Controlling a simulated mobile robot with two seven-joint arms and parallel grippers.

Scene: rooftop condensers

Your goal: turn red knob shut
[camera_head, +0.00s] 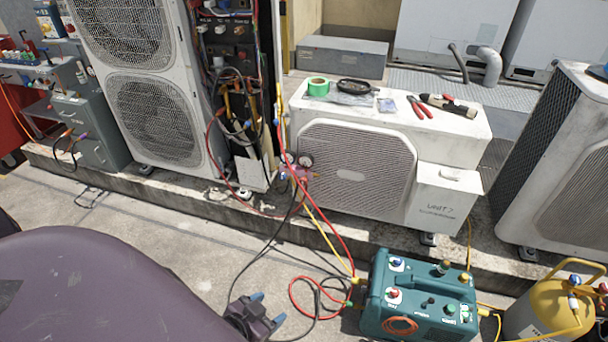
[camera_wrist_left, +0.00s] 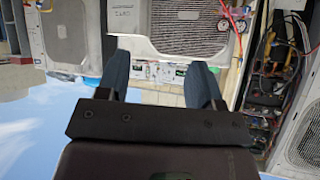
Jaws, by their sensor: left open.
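A red knob (camera_head: 394,293) with a pale base sits on the front left of the teal machine (camera_head: 425,300). A blue knob (camera_head: 397,263) is above it in the picture. My left gripper (camera_head: 268,309) is low in the head view, left of the teal machine and well apart from the red knob. Its two blue-tipped fingers are open with nothing between them, as the left wrist view also shows (camera_wrist_left: 160,60). The red knob cannot be made out in the wrist view. My right gripper does not show.
Red, black and yellow hoses run from the gauge set (camera_head: 303,161) down to the teal machine and loop on the concrete near my gripper. A yellow cylinder (camera_head: 540,313) stands at right. A condenser (camera_head: 350,170) with tools on top is behind, on a raised ledge.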

